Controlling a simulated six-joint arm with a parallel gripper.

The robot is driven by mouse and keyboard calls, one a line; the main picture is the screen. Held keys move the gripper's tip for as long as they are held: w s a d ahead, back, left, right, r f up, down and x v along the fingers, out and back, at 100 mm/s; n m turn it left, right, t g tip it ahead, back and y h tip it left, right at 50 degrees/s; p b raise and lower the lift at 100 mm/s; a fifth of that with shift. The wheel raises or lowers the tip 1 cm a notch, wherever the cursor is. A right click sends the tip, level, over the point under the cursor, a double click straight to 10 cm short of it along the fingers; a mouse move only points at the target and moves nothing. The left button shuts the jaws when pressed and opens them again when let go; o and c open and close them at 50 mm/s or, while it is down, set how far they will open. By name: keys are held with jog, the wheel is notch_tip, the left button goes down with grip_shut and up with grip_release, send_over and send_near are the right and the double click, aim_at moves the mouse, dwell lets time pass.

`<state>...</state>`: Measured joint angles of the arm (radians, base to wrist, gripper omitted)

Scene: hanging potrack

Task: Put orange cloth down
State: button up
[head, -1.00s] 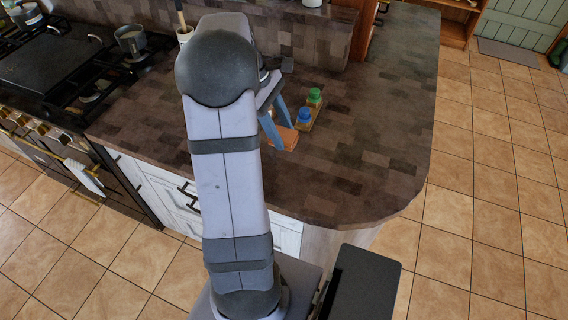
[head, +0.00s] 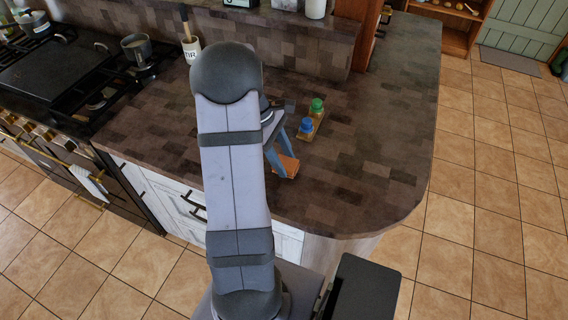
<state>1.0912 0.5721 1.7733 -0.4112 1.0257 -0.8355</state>
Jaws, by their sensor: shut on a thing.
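The orange cloth (head: 288,166) is a small folded-looking piece at the tips of my gripper (head: 281,163), over the brown tiled counter (head: 350,190). My gripper's blue-grey fingers point down and are shut on the cloth. I cannot tell whether the cloth touches the counter. Part of the gripper and wrist is hidden behind my arm.
A utensil crock (head: 191,50) and the stove (head: 60,75) are at the left. The counter's right side is clear.

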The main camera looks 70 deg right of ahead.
jog(key=shift+f, duration=1.25)
jog(key=o, duration=1)
jog(key=shift+f, duration=0.1)
jog(key=b+v, duration=0.2)
jog(key=v, duration=1)
jog(key=shift+b, duration=0.4)
